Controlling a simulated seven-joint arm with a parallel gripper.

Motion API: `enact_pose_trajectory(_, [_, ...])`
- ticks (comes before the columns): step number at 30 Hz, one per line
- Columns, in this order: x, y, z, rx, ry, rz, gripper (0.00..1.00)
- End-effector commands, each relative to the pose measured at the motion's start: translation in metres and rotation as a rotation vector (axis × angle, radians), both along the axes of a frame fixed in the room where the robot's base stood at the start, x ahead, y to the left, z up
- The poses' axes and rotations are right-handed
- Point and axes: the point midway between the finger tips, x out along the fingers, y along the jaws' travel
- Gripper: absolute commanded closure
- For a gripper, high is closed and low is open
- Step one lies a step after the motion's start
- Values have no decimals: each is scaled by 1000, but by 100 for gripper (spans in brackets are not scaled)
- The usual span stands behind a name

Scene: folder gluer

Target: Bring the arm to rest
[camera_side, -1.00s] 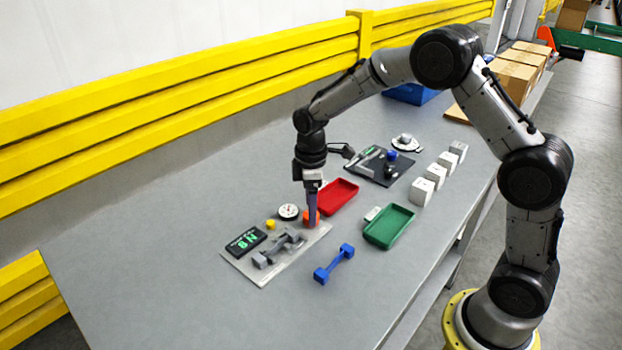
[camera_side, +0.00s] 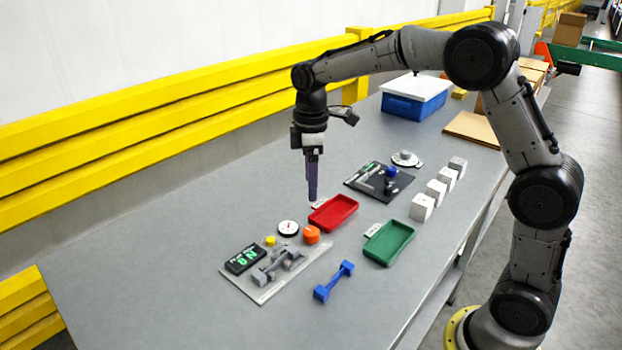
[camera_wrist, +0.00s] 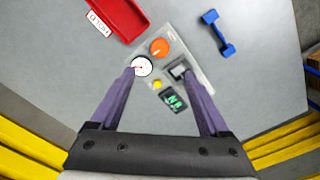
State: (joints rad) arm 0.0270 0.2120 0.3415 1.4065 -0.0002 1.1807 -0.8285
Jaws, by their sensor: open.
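My gripper (camera_side: 311,198) hangs pointing down, above the table (camera_side: 170,215), near the left end of the red tray. In the wrist view my gripper (camera_wrist: 165,78) has its two purple fingers spread wide, with nothing held between them. Beyond the fingers lies a grey plate (camera_side: 310,270) with a round dial (camera_side: 288,228), an orange knob (camera_side: 311,235), a small yellow button (camera_side: 270,241), a black display with green characters (camera_side: 245,259) and a grey dumbbell-shaped part (camera_side: 278,265). The fingers are clear of all of these.
A red tray (camera_side: 333,212), a green tray (camera_side: 389,243) and a blue dumbbell-shaped part (camera_side: 334,281) lie nearby. Several white blocks (camera_side: 421,208) stand in a row by a dark plate (camera_side: 366,187). A blue box (camera_side: 414,106) stands at the back. The table's left part is bare.

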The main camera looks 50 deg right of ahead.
Motion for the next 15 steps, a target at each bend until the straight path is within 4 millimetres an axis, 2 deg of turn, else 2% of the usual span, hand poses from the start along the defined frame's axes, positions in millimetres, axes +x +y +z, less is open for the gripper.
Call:
enact_pose_trajectory(4, [0, 1, 10, 0, -25, 2, 21])
enact_pose_trajectory(8, [-12, 3, 51, -2, -108, 5, 21])
enact_pose_trajectory(12, [-57, 6, 96, -2, -205, -13, 21])
enact_pose_trajectory(15, [-97, 7, 117, 6, -273, -66, 21])
